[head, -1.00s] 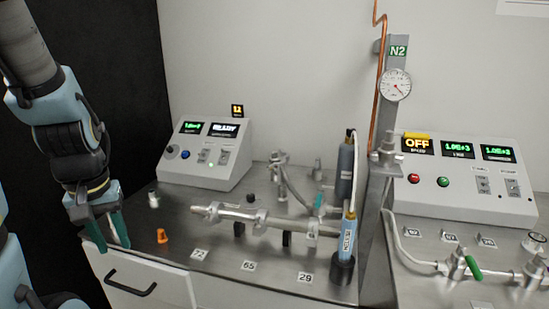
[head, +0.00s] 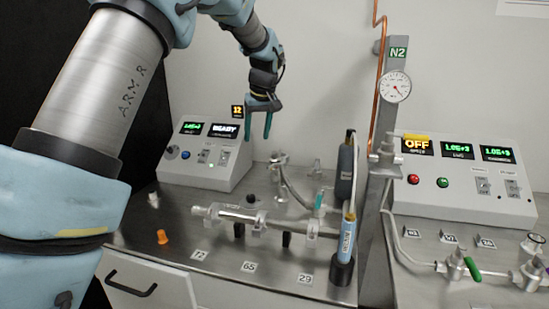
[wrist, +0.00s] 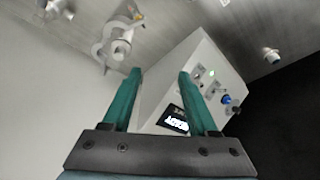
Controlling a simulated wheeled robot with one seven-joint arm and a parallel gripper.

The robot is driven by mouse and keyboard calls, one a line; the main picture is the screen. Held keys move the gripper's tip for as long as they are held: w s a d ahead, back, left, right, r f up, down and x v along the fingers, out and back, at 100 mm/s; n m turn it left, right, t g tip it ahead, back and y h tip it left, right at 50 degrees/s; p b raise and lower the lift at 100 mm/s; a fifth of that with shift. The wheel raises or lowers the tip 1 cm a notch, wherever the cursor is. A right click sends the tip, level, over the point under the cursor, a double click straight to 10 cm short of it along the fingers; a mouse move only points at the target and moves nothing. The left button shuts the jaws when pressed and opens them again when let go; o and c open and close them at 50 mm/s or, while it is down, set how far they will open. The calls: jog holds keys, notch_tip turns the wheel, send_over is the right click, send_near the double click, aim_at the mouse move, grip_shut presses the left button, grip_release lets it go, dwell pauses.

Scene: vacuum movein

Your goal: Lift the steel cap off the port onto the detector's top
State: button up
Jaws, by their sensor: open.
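My gripper (head: 258,136) is open and empty, pointing down. In the head view it hangs above the port and just right of the detector's upper edge. The detector (head: 212,163) is a pale sloped box with a READY display. A steel port fitting (head: 278,160) with a clamp and hose stands on the bench right of the detector; I cannot make out its cap separately. In the wrist view, my fingers (wrist: 158,76) straddle the view of the detector (wrist: 172,80). The clamped fitting (wrist: 114,42) shows beyond the left finger, apart from it.
A small yellow-digit display (head: 237,111) stands behind the detector. A post with gauge (head: 396,86) and a second control box (head: 465,175) stand to the right.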

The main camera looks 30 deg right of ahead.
send_near(275, 153)
jog(key=a, duration=0.1)
jog(key=p+x, duration=0.1)
jog(key=x, duration=0.3)
jog(key=shift+d+p, duration=0.4)
jog(key=shift+t, duration=0.3)
jog(key=shift+d+p+x, duration=0.2)
jog(key=shift+p+x, duration=1.35)
jog(key=shift+x, duration=1.1)
jog(key=shift+w, duration=0.1)
jog(key=shift+c, duration=0.2)
grip_shut()
